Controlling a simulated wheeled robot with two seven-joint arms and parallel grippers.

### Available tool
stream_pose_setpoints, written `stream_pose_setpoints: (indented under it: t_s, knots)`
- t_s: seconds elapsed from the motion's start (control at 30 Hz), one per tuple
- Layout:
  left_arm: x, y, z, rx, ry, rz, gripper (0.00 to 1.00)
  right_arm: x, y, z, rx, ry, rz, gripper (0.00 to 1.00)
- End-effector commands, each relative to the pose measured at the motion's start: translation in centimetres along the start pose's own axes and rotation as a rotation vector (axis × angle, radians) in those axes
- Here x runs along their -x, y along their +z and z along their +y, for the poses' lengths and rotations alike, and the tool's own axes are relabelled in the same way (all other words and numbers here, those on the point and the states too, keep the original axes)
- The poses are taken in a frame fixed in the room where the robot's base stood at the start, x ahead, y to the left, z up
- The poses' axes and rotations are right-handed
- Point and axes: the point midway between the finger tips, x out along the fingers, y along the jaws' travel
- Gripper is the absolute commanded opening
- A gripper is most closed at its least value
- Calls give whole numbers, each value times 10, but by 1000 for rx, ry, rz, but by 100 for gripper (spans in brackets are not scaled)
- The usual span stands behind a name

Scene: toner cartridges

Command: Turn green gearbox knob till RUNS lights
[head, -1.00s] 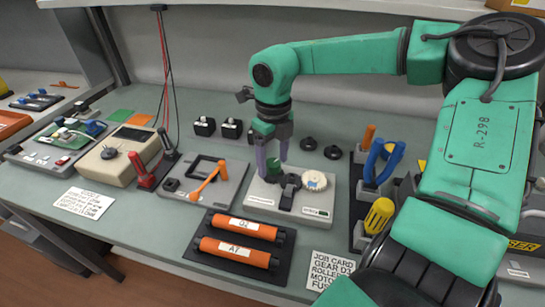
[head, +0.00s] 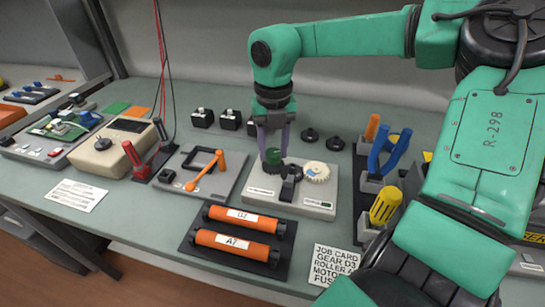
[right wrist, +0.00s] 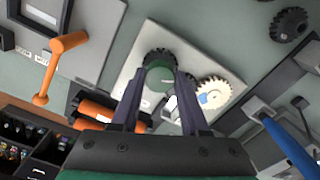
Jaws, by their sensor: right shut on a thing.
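The green knob (head: 273,157) stands on a black gear at the left part of the pale gearbox plate (head: 262,193). My right gripper (head: 273,149) comes from above, its two grey fingers shut on the knob, one on each side. In the right wrist view the green knob (right wrist: 158,80) shows between the fingers, with the dark gear (right wrist: 160,56) behind it. A cream gear (head: 316,172) and a black block (head: 290,183) are beside it on the plate. Small labels sit on the plate's front; I cannot read a RUNS light. My left gripper is not in view.
Two orange rollers (head: 234,242) lie on a black tray in front. An orange-handled fixture (head: 208,172) is to the left, and a tool rack with a yellow screwdriver (head: 385,206) is to the right. Two loose dark gears (head: 310,135) lie behind.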

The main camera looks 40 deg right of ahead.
Motion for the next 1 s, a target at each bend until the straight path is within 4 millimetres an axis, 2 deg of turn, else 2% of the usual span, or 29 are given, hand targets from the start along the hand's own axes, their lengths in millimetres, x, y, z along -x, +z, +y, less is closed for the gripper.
stream_pose_setpoints:
  t_s: [0.13,0.5,0.67,1.0]
  knots:
    - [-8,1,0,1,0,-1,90,-2,0,0,-103,-1,-2,9]
    - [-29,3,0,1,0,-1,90,-2,0,0,-560,-1,-2,9]
    - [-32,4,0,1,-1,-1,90,-1,0,0,-641,-1,-1,9]
    - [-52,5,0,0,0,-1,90,-2,0,-1,-1137,-1,-3,9]
